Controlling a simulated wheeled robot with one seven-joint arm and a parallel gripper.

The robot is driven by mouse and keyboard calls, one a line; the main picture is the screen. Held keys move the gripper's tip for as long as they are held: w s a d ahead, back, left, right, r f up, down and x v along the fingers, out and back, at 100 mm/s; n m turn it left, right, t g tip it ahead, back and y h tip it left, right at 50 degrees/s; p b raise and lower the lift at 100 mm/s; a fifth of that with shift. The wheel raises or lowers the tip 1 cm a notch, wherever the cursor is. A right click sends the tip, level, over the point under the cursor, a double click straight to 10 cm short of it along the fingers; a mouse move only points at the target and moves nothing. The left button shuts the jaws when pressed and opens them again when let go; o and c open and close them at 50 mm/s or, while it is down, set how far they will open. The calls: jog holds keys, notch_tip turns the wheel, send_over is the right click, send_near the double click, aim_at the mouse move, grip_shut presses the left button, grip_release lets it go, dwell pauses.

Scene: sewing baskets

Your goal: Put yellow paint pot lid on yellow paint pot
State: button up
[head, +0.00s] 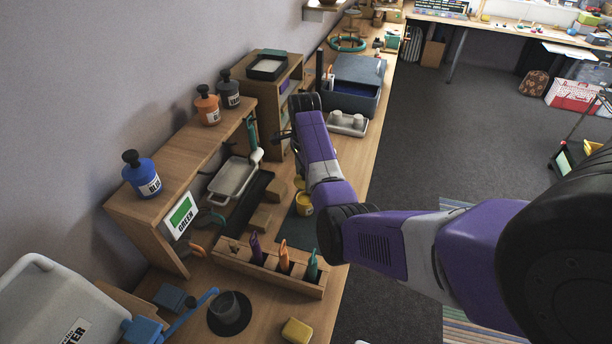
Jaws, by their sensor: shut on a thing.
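The yellow paint pot (305,204) stands on the bench on a dark mat, partly hidden behind my forearm. A second small yellow piece, which looks like the yellow lid (299,183), shows just behind and above the pot, at the left edge of my arm. My gripper (293,160) points down on the far side of my wrist and is mostly hidden by it. It is shut, apparently on the yellow lid. The fingertips and any contact between lid and pot cannot be made out.
A wooden rack (268,268) with purple, orange and teal tools stands in front of the pot. A wooden shelf (180,150) with blue, orange and dark pots is at the left. A grey tray (348,123) and blue-grey box (354,82) lie behind.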

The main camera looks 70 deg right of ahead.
jog(key=shift+f, duration=0.1)
jog(key=shift+f, duration=0.65)
jog(key=shift+f+b, duration=1.5)
jog(key=shift+f, duration=0.95)
jog(key=shift+f, duration=0.7)
jog(key=o, duration=1.4)
jog(key=shift+r, duration=0.15)
notch_tip(320, 180, up, 8)
jog(key=shift+f+b, duration=0.25)
jog(key=shift+b, duration=0.45)
